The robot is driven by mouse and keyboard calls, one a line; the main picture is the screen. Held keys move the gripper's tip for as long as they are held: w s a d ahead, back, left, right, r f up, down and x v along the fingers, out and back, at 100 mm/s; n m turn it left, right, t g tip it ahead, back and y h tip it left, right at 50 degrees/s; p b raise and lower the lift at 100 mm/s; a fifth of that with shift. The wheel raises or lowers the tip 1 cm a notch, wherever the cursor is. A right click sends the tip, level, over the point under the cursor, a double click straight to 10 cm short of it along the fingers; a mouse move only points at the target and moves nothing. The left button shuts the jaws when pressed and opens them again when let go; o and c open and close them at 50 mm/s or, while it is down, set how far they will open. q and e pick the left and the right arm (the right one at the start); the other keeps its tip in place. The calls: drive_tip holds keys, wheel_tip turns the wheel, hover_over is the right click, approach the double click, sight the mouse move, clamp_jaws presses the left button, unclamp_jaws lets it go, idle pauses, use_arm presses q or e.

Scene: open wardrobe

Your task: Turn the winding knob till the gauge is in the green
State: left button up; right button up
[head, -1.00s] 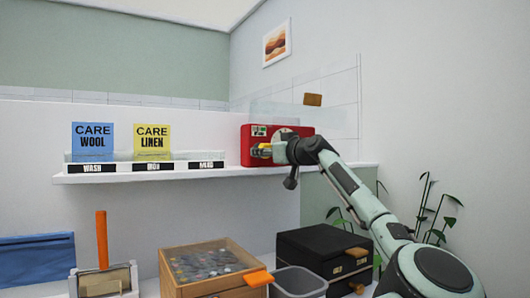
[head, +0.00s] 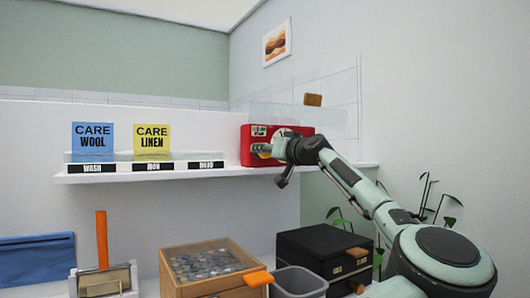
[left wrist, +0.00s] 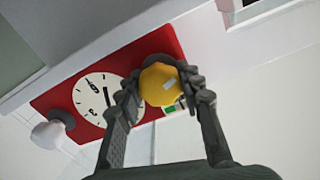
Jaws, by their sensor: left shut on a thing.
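The red wind-up box (head: 307,132) stands on the white wall shelf, with a white clock dial that shows in the left wrist view (left wrist: 97,95). A small gauge window (head: 259,131) with a green patch sits on its front; the green also shows in the left wrist view (left wrist: 170,110), partly hidden by a finger. I cannot read its pointer. My left gripper (left wrist: 160,92) is shut on the yellow winding knob (left wrist: 158,80), a finger on each side. In the head view the gripper and arm cover part of the box. My right gripper is not in view.
The shelf (head: 120,177) also bears a blue CARE WOOL card (head: 93,142) and a yellow CARE LINEN card (head: 152,142). Below are a coin-filled wooden case (head: 210,262), a grey bin (head: 298,281) and a black box (head: 322,255). A plant (head: 432,210) stands at the right.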

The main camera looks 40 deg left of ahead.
use_arm(q)
drive_tip(key=o, duration=1.2)
drive_tip(key=shift+s+d, duration=0.25)
drive_tip(key=shift+d, duration=0.1)
drive_tip(key=v, duration=1.1)
drive_tip(key=shift+w+d, duration=0.1)
drive_tip(key=shift+d, duration=0.05)
